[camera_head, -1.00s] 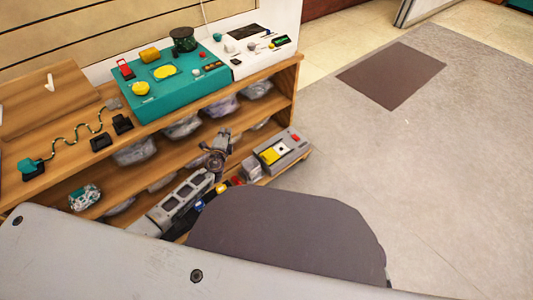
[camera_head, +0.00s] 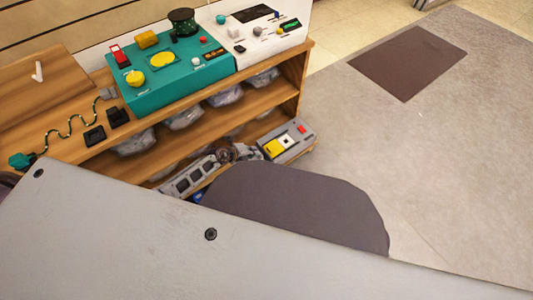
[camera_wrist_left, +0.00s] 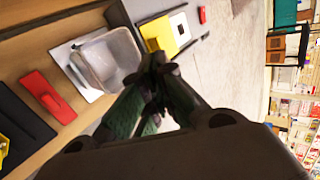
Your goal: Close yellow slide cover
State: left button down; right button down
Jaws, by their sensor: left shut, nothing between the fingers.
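The yellow slide cover (camera_head: 273,148) sits on top of a grey box (camera_head: 300,146) at the right end of the lower shelf. A white square with a dark centre lies beside the yellow piece, and a red button (camera_head: 301,129) is further along the box. In the left wrist view the yellow cover (camera_wrist_left: 157,33) is just beyond my fingertips. My left gripper (camera_wrist_left: 158,62) is shut and empty, close to the cover's near edge; I cannot tell whether it touches. In the head view my left gripper (camera_head: 236,152) is partly hidden, just left of the box. My right gripper is not in view.
A clear plastic bin (camera_wrist_left: 108,60) stands beside the box in the left wrist view. A teal control box (camera_head: 170,80) and a white panel (camera_head: 258,32) stand on the shelf top above. The floor (camera_head: 450,150) to the right is open, with a dark mat (camera_head: 408,62).

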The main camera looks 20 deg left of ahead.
aim_at(273, 153)
pick_arm(q)
jog(key=shift+s+d+f+n+g, duration=0.3)
jog(key=shift+s+n+g, duration=0.1)
jog(key=shift+s, duration=0.1)
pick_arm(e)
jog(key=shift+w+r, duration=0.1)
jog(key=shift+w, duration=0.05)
pick_arm(q)
jog(key=shift+f, duration=0.1)
